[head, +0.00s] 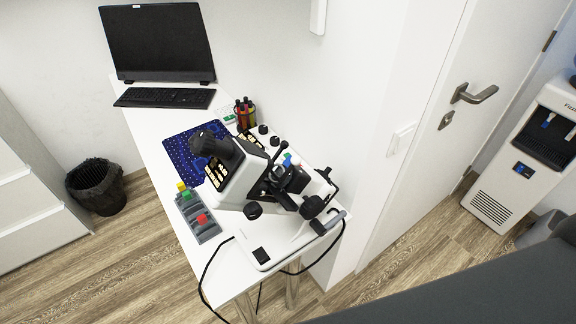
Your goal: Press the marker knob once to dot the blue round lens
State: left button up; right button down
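A white and black lensmeter (240,178) stands on the white table, its dark eyepiece tilted up to the left. It carries several black knobs, such as a round one (253,211) at its front and another (312,207) at its right; I cannot tell which is the marker knob. A small blue piece (287,159) shows near its middle, beside a bit of green; I cannot tell whether it is the round lens. Lens details are too small and partly hidden by black parts. Neither of my grippers is in view.
A grey tray (207,232) with yellow, green and red pieces sits left of the lensmeter. Behind are a dotted blue mat (180,150), a pen cup (245,115), a keyboard (164,97) and a monitor (157,42). A black cable (206,270) hangs off the front edge.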

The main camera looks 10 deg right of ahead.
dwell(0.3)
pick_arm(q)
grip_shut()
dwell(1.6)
